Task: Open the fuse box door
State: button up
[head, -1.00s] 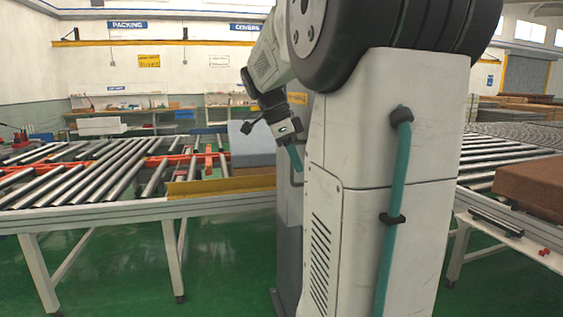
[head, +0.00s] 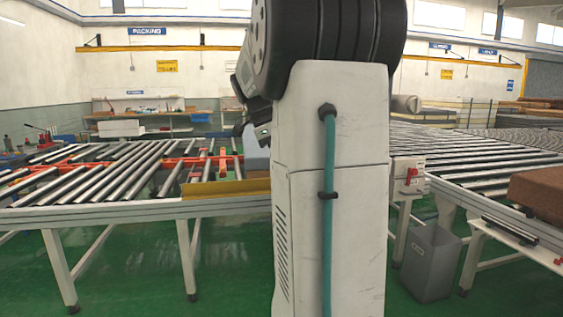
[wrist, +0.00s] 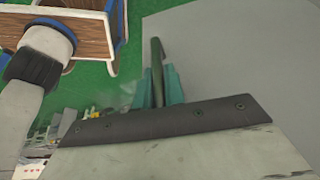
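In the wrist view a large plain grey panel (wrist: 245,60), which looks like the fuse box door, fills the upper right. Its left edge has green floor beyond it. A dark upright handle bar (wrist: 156,65) stands in front of the panel's left part. The teal fingertips of my gripper (wrist: 157,90) are on both sides of the bar and look closed on it. The dark plate of my gripper hides the lower ends. In the head view my arm and column hide the fuse box and the fingertips.
A roller conveyor (head: 110,212) stands at left and another (head: 470,160) at right. A switch box with a red knob (head: 407,178) and a grey bin (head: 430,263) stand right of my column. A brown block (head: 540,197) lies at far right. Green floor is open at front left.

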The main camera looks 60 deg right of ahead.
jog(key=o, duration=0.3)
jog(key=shift+a, duration=0.1)
jog(key=shift+o, duration=0.2)
jog(key=v, duration=0.8)
